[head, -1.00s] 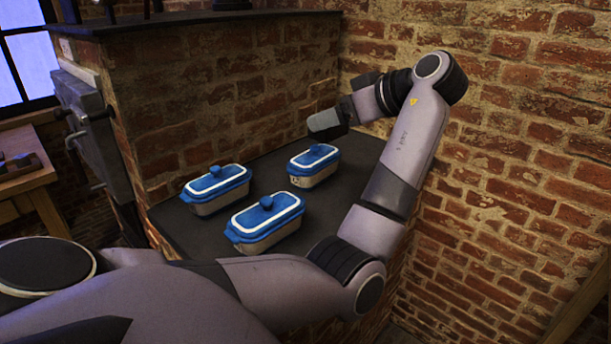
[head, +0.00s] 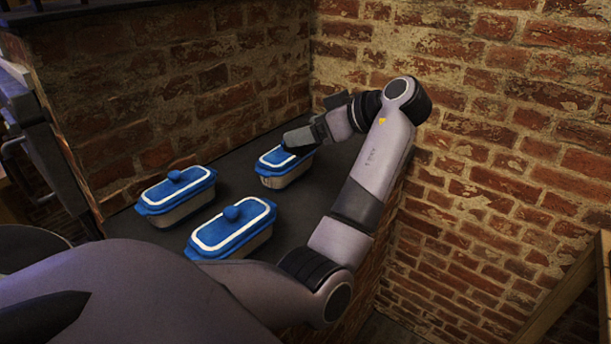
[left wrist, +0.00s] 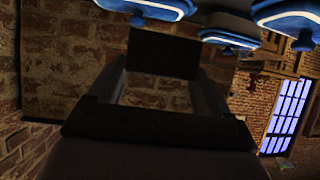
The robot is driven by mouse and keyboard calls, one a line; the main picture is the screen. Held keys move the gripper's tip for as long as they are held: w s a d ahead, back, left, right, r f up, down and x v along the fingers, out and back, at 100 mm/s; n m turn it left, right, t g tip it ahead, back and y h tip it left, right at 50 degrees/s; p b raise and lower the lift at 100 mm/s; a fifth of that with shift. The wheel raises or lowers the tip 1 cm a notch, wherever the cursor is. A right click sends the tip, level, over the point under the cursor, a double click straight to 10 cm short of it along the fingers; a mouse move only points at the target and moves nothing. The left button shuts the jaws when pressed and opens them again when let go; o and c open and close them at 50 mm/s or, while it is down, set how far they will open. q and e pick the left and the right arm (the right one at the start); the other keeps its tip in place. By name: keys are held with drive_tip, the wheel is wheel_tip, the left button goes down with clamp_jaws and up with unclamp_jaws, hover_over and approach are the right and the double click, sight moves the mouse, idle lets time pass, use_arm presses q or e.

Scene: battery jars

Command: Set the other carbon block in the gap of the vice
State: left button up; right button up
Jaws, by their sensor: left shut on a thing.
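My left gripper (head: 298,138) is at the back right, above and against the picture of the rearmost blue-lidded jar. Whether it touches that lid I cannot tell. In the left wrist view its fingers are apart, with a dark flat-faced block (left wrist: 163,52) filling the space between their tips; this looks like the carbon block. The vice is not clearly seen in either view. My right gripper is not in view.
Three pale jars with blue lids stand on a dark counter: the rearmost jar (head: 287,180), the left jar (head: 178,190) and the front jar (head: 232,230). Brick walls (head: 480,150) close in behind and at right. A window (left wrist: 285,115) shows in the wrist view.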

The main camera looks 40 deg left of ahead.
use_arm(q)
wheel_tip(320, 180, down, 12)
idle(0.4)
drive_tip(key=shift+f, duration=0.1)
drive_tip(key=shift+f, duration=0.15)
drive_tip(key=o, duration=1.1)
